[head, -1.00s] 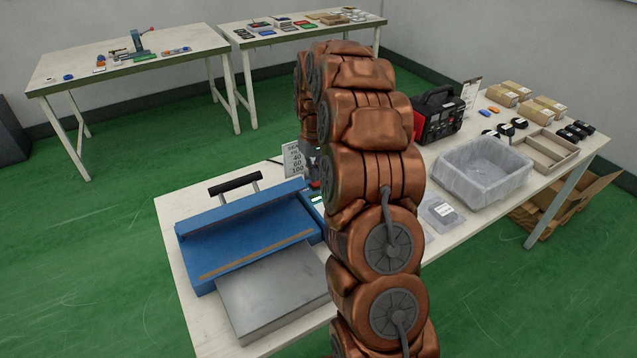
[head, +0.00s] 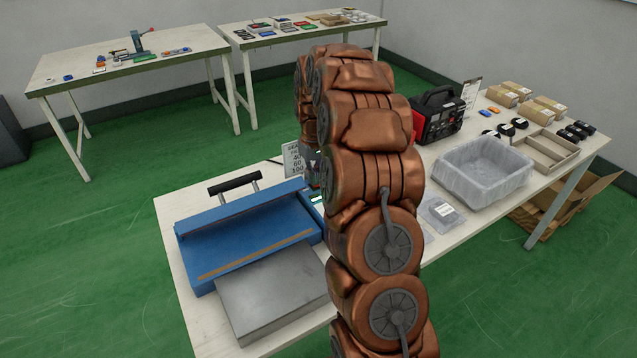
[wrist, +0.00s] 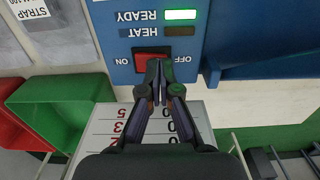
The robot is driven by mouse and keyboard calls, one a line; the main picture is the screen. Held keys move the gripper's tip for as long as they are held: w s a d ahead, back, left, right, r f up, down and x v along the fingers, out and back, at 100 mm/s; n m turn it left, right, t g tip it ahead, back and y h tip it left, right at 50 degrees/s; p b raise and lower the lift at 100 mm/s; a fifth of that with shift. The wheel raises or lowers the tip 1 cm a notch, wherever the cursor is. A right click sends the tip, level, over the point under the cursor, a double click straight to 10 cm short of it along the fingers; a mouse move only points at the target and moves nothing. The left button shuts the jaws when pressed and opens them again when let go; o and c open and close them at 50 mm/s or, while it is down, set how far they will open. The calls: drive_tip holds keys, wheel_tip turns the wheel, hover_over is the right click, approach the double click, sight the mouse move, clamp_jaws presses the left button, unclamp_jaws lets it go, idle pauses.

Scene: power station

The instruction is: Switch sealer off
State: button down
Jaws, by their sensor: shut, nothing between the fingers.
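The blue sealer (head: 205,219) with its black handle sits on the near white table in the head view. In the wrist view its blue panel (wrist: 215,15) appears upside down, with a lit green READY lamp (wrist: 180,15) and a dark HEAT lamp (wrist: 178,33). A red rocker switch (wrist: 143,63) lies below them, with ON at its left and OFF at its right. My gripper (wrist: 158,66) is shut and empty, its tips over the right part of the switch, hiding that part. I cannot tell whether they touch it. In the head view my arm hides most of the gripper.
A grey metal plate (head: 270,293) stands in front of the sealer. A card with numbers (head: 293,160) stands behind it. To the right are a lined grey bin (head: 483,178), a black and red device (head: 438,115) and a divided cardboard tray (head: 545,150).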

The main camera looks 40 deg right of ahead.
drive_tip(key=shift+f, duration=0.35)
idle(0.3)
drive_tip(key=shift+r, duration=3.55)
